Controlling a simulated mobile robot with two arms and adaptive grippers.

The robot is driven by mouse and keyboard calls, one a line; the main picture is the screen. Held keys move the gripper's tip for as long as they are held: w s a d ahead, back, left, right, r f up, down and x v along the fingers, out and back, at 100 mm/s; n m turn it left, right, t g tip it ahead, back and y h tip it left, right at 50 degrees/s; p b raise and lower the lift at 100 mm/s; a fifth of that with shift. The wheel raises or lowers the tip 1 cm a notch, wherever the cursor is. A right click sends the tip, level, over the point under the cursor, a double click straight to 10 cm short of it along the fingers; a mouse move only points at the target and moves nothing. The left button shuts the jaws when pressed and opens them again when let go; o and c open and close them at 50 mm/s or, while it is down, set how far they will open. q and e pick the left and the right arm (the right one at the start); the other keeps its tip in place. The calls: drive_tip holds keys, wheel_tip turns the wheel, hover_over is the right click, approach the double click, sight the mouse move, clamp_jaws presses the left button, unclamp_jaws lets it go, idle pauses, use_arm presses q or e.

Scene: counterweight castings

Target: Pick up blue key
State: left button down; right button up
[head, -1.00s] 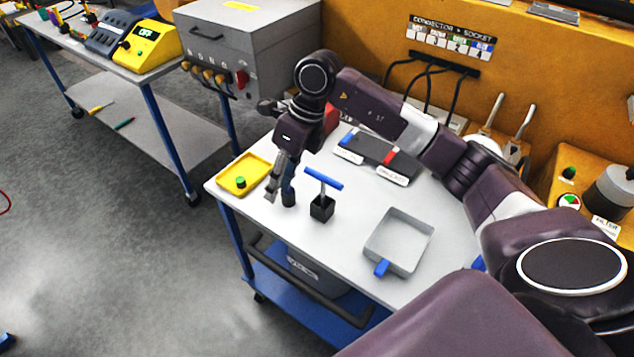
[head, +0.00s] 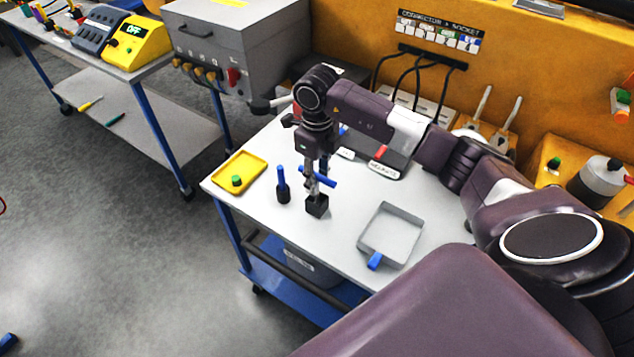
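A blue T-handled key (head: 329,182) stands upright in a small black block (head: 317,207) on the white-topped cart. My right gripper (head: 316,180) points down right at the key's crossbar, with blue showing on both sides of the fingers. The fingers hide the middle of the bar and part of the stem, so whether they are closed on it is unclear. A separate upright blue-handled piece with a dark base (head: 283,186) stands just left of the key. My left gripper is not in view.
A yellow tray (head: 252,165) with a green-topped piece lies at the cart's left end. A grey open tray with a blue tab (head: 408,213) lies right of the key. A dark labelled holder (head: 398,160) and a grey box (head: 240,40) stand behind.

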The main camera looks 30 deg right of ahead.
drive_tip(key=shift+c, duration=0.7)
clamp_jaws()
